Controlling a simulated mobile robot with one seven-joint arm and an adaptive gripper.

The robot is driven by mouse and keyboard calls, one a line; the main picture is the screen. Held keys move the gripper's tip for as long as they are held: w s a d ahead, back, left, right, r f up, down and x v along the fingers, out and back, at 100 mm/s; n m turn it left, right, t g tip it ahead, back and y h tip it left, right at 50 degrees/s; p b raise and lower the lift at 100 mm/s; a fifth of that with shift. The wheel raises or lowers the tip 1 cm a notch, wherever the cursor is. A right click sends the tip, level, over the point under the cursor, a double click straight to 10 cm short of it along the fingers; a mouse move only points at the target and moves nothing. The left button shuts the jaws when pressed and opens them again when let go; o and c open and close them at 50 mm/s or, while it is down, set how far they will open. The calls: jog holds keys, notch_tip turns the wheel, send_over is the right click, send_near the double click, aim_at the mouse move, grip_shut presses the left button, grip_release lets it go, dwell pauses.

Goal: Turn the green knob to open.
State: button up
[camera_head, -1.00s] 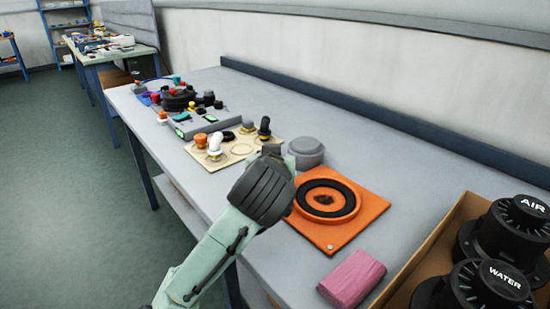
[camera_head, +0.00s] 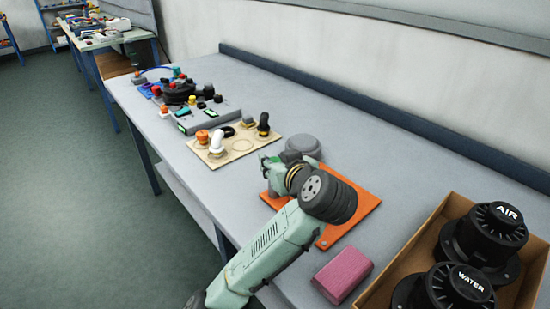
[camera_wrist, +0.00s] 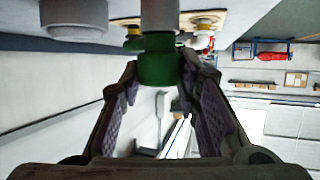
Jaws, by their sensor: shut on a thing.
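The green knob (camera_wrist: 160,68) shows in the wrist view, joined to a grey stem that runs to the top edge. My gripper (camera_wrist: 158,74) has one finger on each side of the knob and is shut on it. The knob's turned position cannot be read. In the head view, my arm reaches over the bench and covers much of an orange plate (camera_head: 365,203). The knob cannot be made out in that view, and my gripper's fingers cannot be told apart there.
A grey round base (camera_head: 303,146) and a beige board (camera_head: 240,146) with small fittings lie beyond my arm. A pink block (camera_head: 342,275) and a cardboard box (camera_head: 405,258) holding black AIR and WATER knobs are nearer. Bare bench lies along the back wall.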

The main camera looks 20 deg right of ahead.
jog(key=o, duration=1.2)
jog(key=shift+f+b, duration=0.15)
jog(key=shift+b, duration=0.6)
